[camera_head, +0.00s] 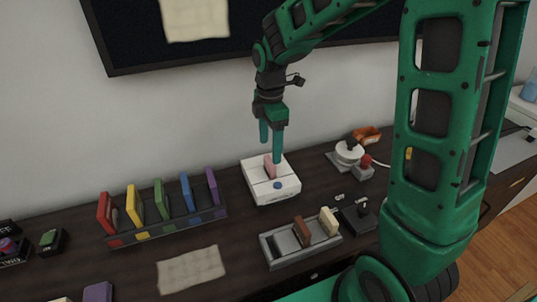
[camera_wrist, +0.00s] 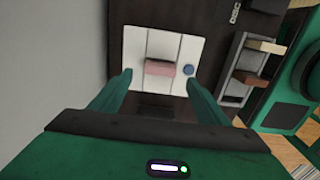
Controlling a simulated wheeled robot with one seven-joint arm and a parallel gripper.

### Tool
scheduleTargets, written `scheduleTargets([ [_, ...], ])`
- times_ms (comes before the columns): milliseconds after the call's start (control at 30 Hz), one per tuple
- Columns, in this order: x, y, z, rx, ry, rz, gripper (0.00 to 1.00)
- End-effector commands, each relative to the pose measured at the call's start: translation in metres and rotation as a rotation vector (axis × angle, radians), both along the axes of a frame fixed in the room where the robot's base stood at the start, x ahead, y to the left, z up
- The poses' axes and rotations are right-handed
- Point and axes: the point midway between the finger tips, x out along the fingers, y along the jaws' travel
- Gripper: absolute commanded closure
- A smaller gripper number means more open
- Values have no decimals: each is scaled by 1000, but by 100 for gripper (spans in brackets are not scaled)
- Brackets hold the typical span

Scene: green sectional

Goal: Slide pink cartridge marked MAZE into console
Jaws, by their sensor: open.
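The pink cartridge (camera_head: 269,166) stands upright in the top of the white console (camera_head: 288,190), its lower part hidden in the slot. A blue round button is on the console's front. In the wrist view the pink cartridge (camera_wrist: 159,68) lies across the middle of the console (camera_wrist: 134,45). I cannot read a MAZE marking. My gripper (camera_head: 271,152) is open above the console, its fingers apart. In the wrist view the open gripper (camera_wrist: 158,78) has one finger on each side of the cartridge, and neither visibly touches it.
A rack (camera_head: 170,229) of several coloured cartridges stands left of the console. A grey tray (camera_head: 276,256) with a brown and a cream cartridge is in front. A cream cloth-like sheet (camera_head: 191,269) lies at front left. The wall is close behind.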

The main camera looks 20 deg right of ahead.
Motion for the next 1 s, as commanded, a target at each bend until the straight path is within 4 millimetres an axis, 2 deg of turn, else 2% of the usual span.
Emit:
scheduleTargets([
  [100,1,0,23,0,-3,0,31],
  [333,1,0,49,0,0,0,31],
  [500,1,0,55,0,1,0,31],
  [900,0,0,54,0,1,-1,31],
  [1000,-3,-6,56,-2,0,-33,31],
])
